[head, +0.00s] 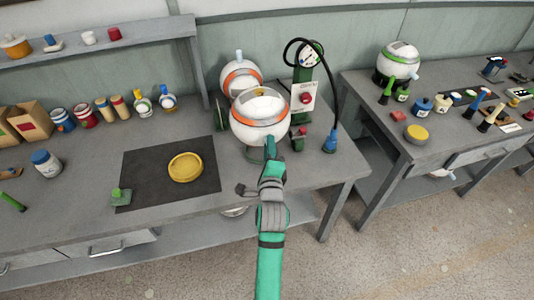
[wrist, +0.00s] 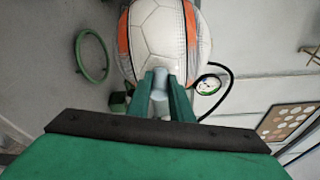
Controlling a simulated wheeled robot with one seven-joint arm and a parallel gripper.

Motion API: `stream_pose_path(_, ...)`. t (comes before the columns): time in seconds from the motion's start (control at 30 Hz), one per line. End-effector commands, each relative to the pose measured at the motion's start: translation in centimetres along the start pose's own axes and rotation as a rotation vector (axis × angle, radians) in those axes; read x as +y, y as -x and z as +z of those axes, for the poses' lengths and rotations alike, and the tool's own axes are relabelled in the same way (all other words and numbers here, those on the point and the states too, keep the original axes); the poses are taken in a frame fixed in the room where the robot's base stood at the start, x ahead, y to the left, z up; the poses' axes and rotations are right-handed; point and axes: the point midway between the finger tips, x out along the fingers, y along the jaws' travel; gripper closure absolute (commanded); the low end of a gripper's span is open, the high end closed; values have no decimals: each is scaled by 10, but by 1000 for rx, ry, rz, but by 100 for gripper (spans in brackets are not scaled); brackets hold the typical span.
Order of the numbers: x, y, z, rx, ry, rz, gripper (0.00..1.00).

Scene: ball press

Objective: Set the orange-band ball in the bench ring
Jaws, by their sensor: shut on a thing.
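A white ball with an orange band (head: 259,112) is at the back right of the near bench. It fills the top middle of the wrist view (wrist: 158,40). My gripper (head: 270,150) is at its near lower side, with its fingers (wrist: 160,98) shut on the ball's pale blue stub (wrist: 160,82). A second orange-band ball (head: 237,77) with a pale blue stub on top stands partly hidden behind it. A green ring (wrist: 106,58) shows left of the ball in the wrist view, apart from it. I cannot tell whether the held ball touches anything below.
A green pump stand (head: 303,80) with a gauge and black hose is close right of the ball. A yellow dish (head: 185,167) lies on a dark mat (head: 140,165) to the left. Jars and bottles line the back. A green-band ball (head: 400,60) stands on the right bench.

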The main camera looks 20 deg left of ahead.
Motion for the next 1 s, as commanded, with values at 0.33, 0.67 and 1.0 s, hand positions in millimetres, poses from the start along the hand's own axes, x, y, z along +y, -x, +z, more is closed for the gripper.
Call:
stream_pose_path(0.33, 36, -8, -3, -1, 0, -2, 100)
stream_pose_path(0.67, 38, -9, -4, -1, 0, -4, 100)
stream_pose_path(1.0, 47, -9, -7, 0, 1, 1, 78)
